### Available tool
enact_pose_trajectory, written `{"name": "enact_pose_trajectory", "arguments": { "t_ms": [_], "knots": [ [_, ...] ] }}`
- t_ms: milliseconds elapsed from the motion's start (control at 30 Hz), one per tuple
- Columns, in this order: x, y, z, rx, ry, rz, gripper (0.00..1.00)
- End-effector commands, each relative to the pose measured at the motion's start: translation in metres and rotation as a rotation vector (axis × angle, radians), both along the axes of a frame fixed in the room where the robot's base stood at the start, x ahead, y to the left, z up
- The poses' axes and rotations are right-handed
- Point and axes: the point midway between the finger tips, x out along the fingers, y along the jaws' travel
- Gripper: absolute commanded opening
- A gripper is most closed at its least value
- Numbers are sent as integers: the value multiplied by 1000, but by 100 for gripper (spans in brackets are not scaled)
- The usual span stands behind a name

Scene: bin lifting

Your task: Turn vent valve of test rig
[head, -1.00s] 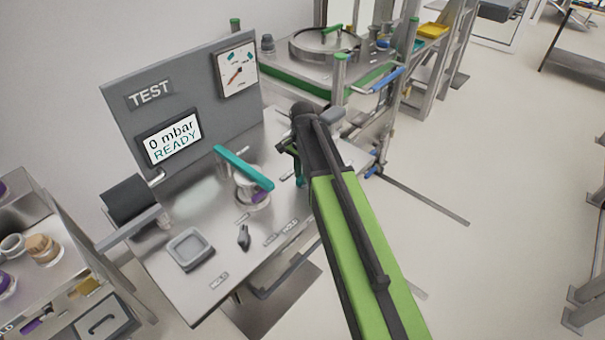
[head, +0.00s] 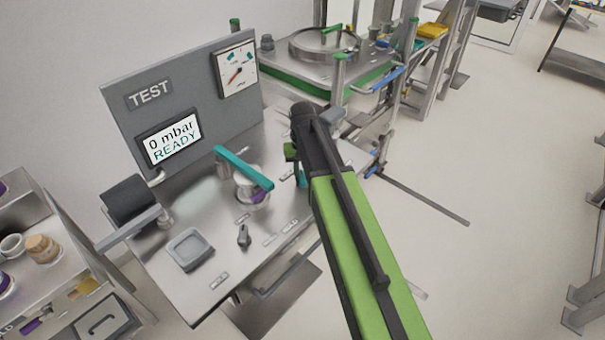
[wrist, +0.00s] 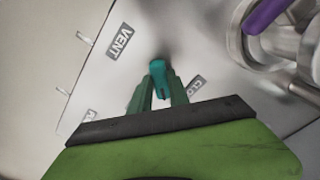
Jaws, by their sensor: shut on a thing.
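The vent valve has a small teal handle (wrist: 158,72), seen in the wrist view on the panel between a "VENT" label (wrist: 120,42) and a partly hidden label starting "CLO" (wrist: 196,88). My gripper (wrist: 160,90) has its green fingers shut on the handle, one on each side. In the head view, a teal part of the valve (head: 302,177) shows beside my arm, and the rest is hidden. The test rig (head: 205,280) has a grey backboard with a screen (head: 171,138) reading "0 mbar READY" and a dial gauge (head: 237,70).
A teal lever (head: 243,167) over a metal cylinder stands left of my gripper. A small dark knob (head: 243,236) and a grey square tray (head: 190,249) are on the rig top. A green-edged bench (head: 300,80) stands behind. The floor at right is mostly clear.

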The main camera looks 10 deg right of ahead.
Motion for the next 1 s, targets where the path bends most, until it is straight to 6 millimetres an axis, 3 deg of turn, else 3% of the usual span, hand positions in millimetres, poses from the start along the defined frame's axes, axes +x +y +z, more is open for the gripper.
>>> {"name": "enact_pose_trajectory", "arguments": {
  "t_ms": [500, 1000],
  "knots": [
    [0, 0, 0, 0, 1, 459, 0],
    [0, 0, 0, 0, 1, 678, 0]
  ]
}}
